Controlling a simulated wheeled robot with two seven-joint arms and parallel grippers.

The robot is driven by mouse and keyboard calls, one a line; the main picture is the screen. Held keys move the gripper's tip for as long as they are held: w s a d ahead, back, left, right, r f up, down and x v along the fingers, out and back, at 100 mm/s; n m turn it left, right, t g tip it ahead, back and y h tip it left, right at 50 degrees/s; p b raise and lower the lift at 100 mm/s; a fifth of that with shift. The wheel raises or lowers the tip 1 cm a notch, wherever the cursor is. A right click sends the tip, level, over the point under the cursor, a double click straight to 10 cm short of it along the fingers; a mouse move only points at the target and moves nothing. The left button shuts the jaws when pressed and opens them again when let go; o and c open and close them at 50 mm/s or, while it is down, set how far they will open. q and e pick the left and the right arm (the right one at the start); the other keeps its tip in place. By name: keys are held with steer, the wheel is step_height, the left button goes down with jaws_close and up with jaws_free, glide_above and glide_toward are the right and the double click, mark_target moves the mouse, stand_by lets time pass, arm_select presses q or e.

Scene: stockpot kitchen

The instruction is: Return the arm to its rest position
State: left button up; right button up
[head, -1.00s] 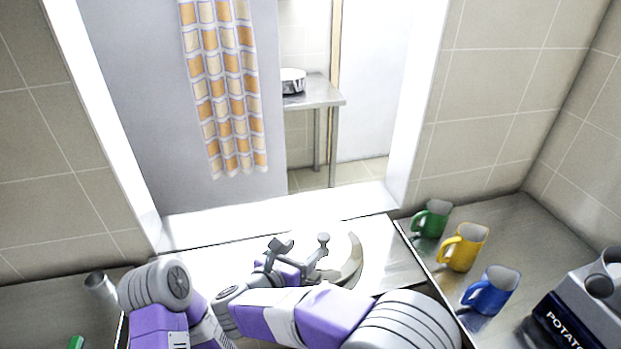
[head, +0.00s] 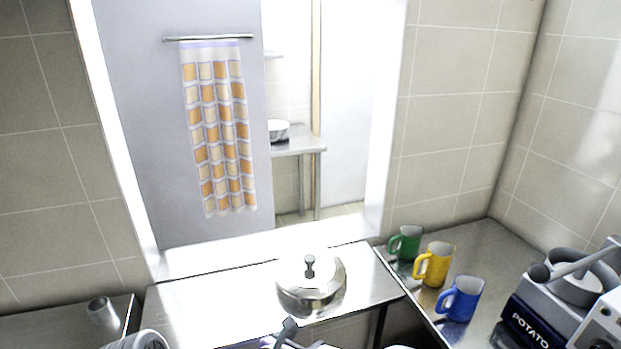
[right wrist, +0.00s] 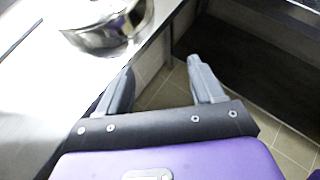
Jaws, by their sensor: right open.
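My right gripper (right wrist: 160,90) is open and empty in the right wrist view, with floor tiles and the counter's edge showing between and beyond its fingers. In the head view only a small part of the right gripper (head: 289,332) shows at the bottom edge, in front of the counter. A shiny stockpot with its lid on (head: 311,284) stands on the metal counter, apart from the gripper. The pot also shows at the top of the right wrist view (right wrist: 110,25). A piece of my arm shows at the bottom left of the head view. My left gripper is not in view.
A green mug (head: 405,243), a yellow mug (head: 433,265) and a blue mug (head: 460,299) stand on the right counter (head: 480,250). A machine marked POTATO (head: 535,325) is at the far right. A metal cup (head: 102,311) stands at left. The pot's counter (head: 200,300) is bare at left.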

steer(key=s+d+f+m+g+y, duration=0.3)
steer(key=s+f+m, duration=0.4)
steer(key=f+m, duration=0.3)
steer(key=s+d+f+m+g+y, duration=0.3)
steer(key=s+f+m, duration=0.4)
steer(key=f+m, duration=0.3)
steer(key=s+d+f+m+g+y, duration=0.3)
steer(key=s+d+f+m+y, duration=0.1)
steer(key=f+m, duration=0.6)
steer(key=s+d+m, duration=0.1)
steer(key=s+m, duration=0.1)
steer(key=m, duration=0.1)
steer(key=shift+s+d+f+y, duration=0.15)
steer(key=shift+s+d+y, duration=0.15)
steer(key=shift+s, duration=0.1)
